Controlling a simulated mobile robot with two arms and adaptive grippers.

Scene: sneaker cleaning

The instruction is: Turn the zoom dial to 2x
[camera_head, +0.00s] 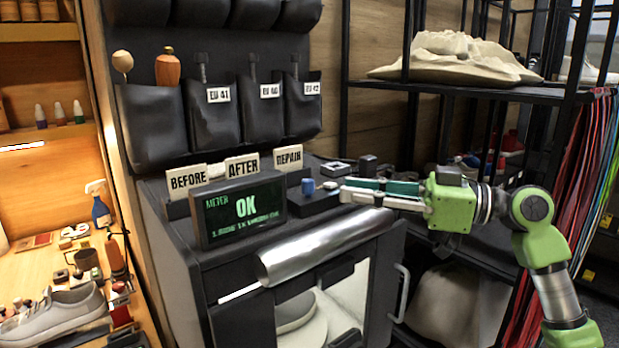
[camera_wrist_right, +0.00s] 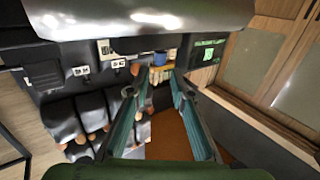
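A small blue knob (camera_head: 308,186), which looks like the zoom dial, stands on a low black box (camera_head: 318,203) on top of the dark cabinet. I cannot read any 2x mark or its setting. My right gripper (camera_head: 343,190) is just right of the knob, its fingers pointing left at it, apart from it. In the right wrist view a blue piece (camera_wrist_right: 160,57), probably the same knob, shows beyond the fingertips. The right gripper (camera_wrist_right: 154,86) has its fingers spread with nothing between them there. My left gripper is in neither view.
BEFORE (camera_head: 188,180), AFTER (camera_head: 242,166) and REPAIR (camera_head: 288,157) cards stand behind. A shiny metal cylinder (camera_head: 325,247) lies along the cabinet front. A black rack (camera_head: 470,92) is at the right.

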